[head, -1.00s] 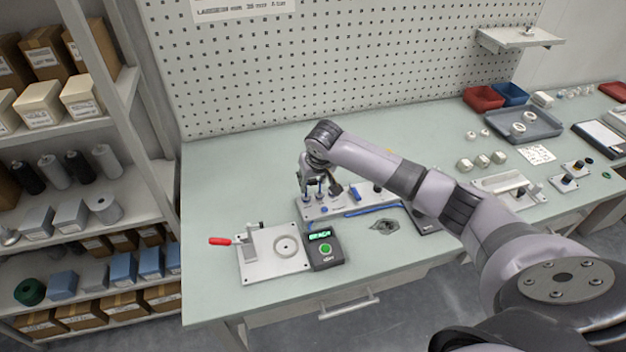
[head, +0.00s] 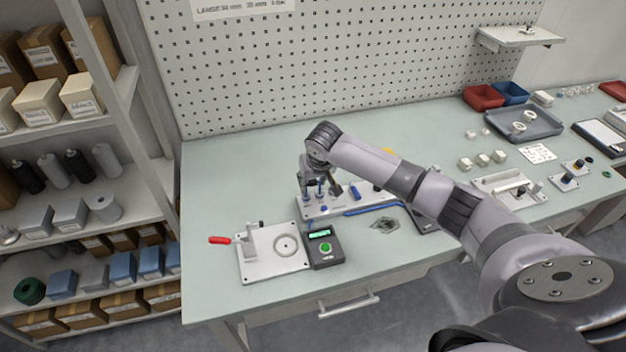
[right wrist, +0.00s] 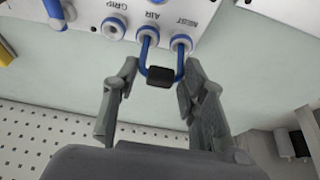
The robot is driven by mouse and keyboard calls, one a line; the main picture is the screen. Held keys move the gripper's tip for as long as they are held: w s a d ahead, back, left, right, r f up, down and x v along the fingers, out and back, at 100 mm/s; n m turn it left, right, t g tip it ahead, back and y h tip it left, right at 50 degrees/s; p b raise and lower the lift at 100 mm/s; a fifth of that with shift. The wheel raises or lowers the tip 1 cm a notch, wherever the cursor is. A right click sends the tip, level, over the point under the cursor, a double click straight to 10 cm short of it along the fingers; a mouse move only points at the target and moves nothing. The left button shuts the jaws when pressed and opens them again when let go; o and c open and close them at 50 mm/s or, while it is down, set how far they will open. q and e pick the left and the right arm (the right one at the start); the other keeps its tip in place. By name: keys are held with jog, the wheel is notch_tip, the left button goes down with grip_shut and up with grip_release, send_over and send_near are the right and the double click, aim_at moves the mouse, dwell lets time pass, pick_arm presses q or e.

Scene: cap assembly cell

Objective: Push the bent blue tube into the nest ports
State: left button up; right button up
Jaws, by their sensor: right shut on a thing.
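My right gripper (head: 318,186) is over the left part of the pale port block (head: 313,211). In the right wrist view its fingers (right wrist: 160,72) stand on either side of the bent blue tube (right wrist: 179,66), shut on it at its black middle piece (right wrist: 160,77). The tube forms a U. Its two ends meet the white port fittings labelled AIR (right wrist: 148,31) and NEST (right wrist: 181,44); how deep they sit I cannot tell. The GRIP port (right wrist: 113,28) beside them has no tube in it. My left gripper is not in view.
A plate with a red-handled clamp (head: 220,240) and a dark box with a green button (head: 326,248) stand in front of the block. A long blue tube (head: 372,209) lies along its front. A grey tray (head: 524,124) is at the back right. The bench's left back is clear.

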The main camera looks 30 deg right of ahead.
jog(key=shift+f, duration=0.55)
dwell(0.4)
jog(key=o, duration=1)
jog(key=shift+r, duration=0.1)
